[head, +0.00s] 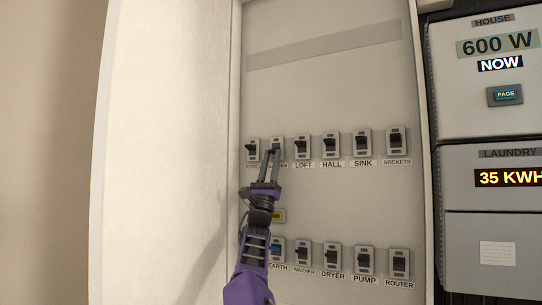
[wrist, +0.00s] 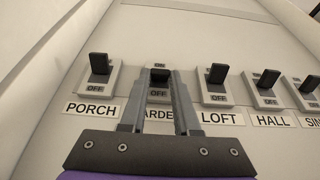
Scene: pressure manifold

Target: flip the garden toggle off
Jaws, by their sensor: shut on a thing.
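The garden toggle (head: 277,141) is second from the left in the upper row of switches, with its label partly covered by my gripper. In the wrist view its black lever (wrist: 160,75) sits between the fingertips, and OFF lettering shows below it on the grey plate. The lever looks shorter here than its neighbours, and its exact tilt is hard to tell. My gripper (head: 273,153) reaches up from below and is shut on the lever; its fingers (wrist: 160,80) also show in the wrist view.
The porch toggle (wrist: 99,65) is close on the left and the loft toggle (wrist: 216,76) close on the right. A lower row includes the dryer toggle (head: 332,256). A white side wall (head: 165,150) stands left of the panel. Displays (head: 497,43) are at the right.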

